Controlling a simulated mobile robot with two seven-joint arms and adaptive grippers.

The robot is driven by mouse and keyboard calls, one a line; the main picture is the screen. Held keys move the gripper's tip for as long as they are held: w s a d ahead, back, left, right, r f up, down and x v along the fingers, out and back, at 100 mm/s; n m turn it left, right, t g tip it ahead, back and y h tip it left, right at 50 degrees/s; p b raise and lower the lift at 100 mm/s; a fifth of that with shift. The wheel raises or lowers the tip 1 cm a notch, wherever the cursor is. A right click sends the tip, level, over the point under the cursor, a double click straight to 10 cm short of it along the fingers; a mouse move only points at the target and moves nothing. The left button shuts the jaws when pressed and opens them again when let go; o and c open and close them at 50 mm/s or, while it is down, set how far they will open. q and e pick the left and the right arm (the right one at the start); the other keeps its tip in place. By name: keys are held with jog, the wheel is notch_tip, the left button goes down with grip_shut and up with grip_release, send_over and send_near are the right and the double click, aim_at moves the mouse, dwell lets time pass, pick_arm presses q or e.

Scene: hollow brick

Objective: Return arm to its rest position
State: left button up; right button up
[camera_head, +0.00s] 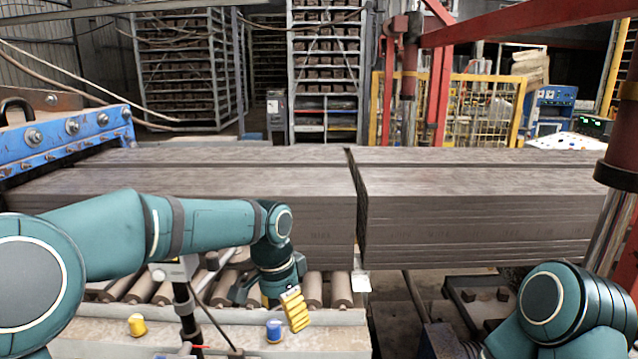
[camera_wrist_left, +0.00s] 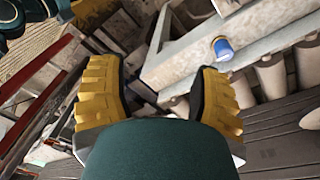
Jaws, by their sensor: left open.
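My left arm reaches in from the left in the head view, bent down at the wrist above the roller conveyor's front edge. My left gripper (camera_head: 293,312) points downward with a yellow ribbed finger showing. In the left wrist view the gripper (camera_wrist_left: 158,92) has both yellow fingers spread wide, with nothing between them. My right arm shows only as teal links at the bottom right of the head view; its gripper is out of frame.
A blue-topped cylinder (camera_head: 274,331) and a yellow one (camera_head: 137,325) stand on the concrete ledge (camera_head: 340,338). Rollers (camera_head: 165,291) lie behind it. Long grey-brown hollow brick slabs (camera_head: 460,210) span the middle. A red pole (camera_head: 410,75) and yellow fence (camera_head: 485,105) stand behind.

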pick_arm(q)
jog(key=s+f+n+h+b, duration=0.1)
jog(key=s+f+n+b, duration=0.2)
jog(key=f, duration=1.1)
jog(key=s+f+n+h+b, duration=0.1)
jog(key=s+f+n+h, duration=0.2)
jog(key=f, duration=1.1)
jog(key=s+a+f+n+t+b, duration=0.1)
jog(key=s+a+f+n, duration=0.1)
jog(key=s+f, duration=0.3)
jog(key=s+a+f+n+t+y+b, duration=0.1)
jog(key=s+f+n, duration=0.2)
jog(key=s+f, duration=0.3)
jog(key=shift+s+a+n, duration=0.4)
jog(key=shift+s, duration=0.4)
